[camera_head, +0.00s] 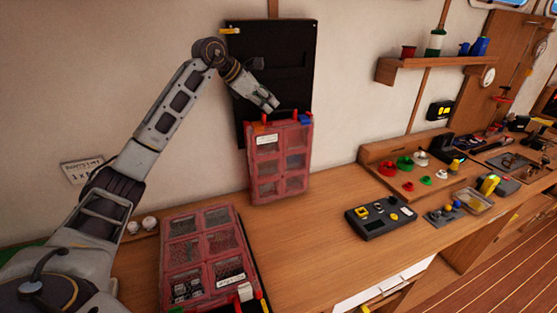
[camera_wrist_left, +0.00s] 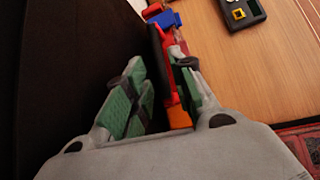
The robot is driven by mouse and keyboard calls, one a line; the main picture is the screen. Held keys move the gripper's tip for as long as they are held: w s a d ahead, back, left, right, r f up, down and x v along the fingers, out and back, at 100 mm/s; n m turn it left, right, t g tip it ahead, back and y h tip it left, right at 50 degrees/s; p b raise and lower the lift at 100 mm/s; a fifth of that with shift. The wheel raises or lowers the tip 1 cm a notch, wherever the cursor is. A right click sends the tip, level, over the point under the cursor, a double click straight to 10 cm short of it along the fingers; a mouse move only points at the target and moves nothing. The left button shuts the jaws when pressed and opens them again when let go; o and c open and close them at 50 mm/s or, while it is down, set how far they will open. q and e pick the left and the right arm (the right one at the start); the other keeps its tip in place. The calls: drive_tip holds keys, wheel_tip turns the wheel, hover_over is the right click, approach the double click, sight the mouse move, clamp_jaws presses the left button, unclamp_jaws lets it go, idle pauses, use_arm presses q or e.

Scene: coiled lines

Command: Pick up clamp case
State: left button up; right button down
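A red case with clear windowed compartments (camera_head: 280,160) stands upright on the bench against a black wall panel, with a pale label near its top left. A second red case (camera_head: 203,255) lies on the bench at the lower left, also labelled. I cannot read either label, so I cannot tell which is the clamp case. My left gripper (camera_head: 271,103) is just above the upright case's top edge. In the left wrist view its green-padded fingers (camera_wrist_left: 160,95) are apart, with the case's red and orange top edge (camera_wrist_left: 177,108) close by the right finger. Contact is unclear. My right gripper is not visible.
The black panel (camera_head: 290,60) rises close behind the left gripper. A dark box with yellow parts (camera_head: 381,217) lies on the bench to the right. A wooden rack with coloured pieces (camera_head: 420,160) stands beyond it. The bench between the two cases is clear.

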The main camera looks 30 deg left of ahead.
use_arm(q)
drive_tip(key=shift+p+x, duration=0.7)
drive_tip(key=shift+x, duration=1.8)
drive_tip(key=shift+w+r, duration=0.1)
drive_tip(key=shift+c, duration=0.2)
clamp_jaws()
drive_tip(key=shift+a+r, duration=0.1)
drive_tip(key=shift+r, duration=0.1)
